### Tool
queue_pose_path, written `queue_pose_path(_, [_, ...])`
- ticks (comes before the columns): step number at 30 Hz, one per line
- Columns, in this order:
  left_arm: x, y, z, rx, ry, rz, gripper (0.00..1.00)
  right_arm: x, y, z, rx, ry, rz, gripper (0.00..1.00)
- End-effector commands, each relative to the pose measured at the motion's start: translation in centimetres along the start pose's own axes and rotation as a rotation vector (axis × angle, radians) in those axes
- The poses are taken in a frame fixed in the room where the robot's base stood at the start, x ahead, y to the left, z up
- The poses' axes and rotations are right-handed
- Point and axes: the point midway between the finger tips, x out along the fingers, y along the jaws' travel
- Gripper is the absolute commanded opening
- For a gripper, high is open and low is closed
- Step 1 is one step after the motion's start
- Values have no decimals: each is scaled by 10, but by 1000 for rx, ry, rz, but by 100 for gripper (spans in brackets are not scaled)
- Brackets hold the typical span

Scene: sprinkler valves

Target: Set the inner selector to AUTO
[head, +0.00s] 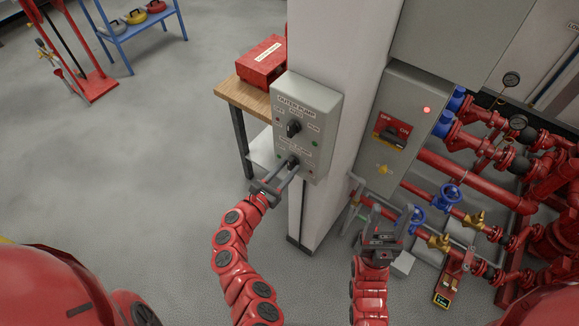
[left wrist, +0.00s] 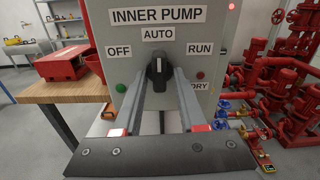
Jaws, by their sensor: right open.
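The grey control panel (head: 308,108) on the white pillar has an upper black selector (head: 294,127) and a lower one, the inner selector (head: 292,161). In the left wrist view the inner selector (left wrist: 158,73) sits under the INNER PUMP label, between OFF and RUN. Its handle looks upright, with its pale mark toward AUTO. My left gripper (head: 284,170) is at it; in the left wrist view the left gripper's fingers (left wrist: 160,74) stand on either side of the knob, with gaps visible. My right gripper (head: 384,215) is open and empty, right of the pillar.
A red box (head: 262,62) lies on a wooden bench (head: 240,97) left of the panel. A second grey cabinet (head: 393,125) with a red switch is on the right. Red pipes (head: 455,175) with blue and brass valves fill the right side.

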Motion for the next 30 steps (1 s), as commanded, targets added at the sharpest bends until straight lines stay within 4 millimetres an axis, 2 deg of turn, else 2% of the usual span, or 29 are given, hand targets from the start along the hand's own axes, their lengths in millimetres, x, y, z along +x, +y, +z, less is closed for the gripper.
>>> queue_pose_path(1, [0,0,0,0,-1,0,52,0,0,0,0,0,0,56])
queue_pose_path(2, [0,0,0,0,-1,0,56,0,0,0,0,0,0,56])
queue_pose_path(14, [-4,1,1,1,-3,3,56,0,0,0,0,0,0,56])
queue_pose_path(30, [-58,1,1,1,-3,3,56,-4,0,1,0,0,0,56])
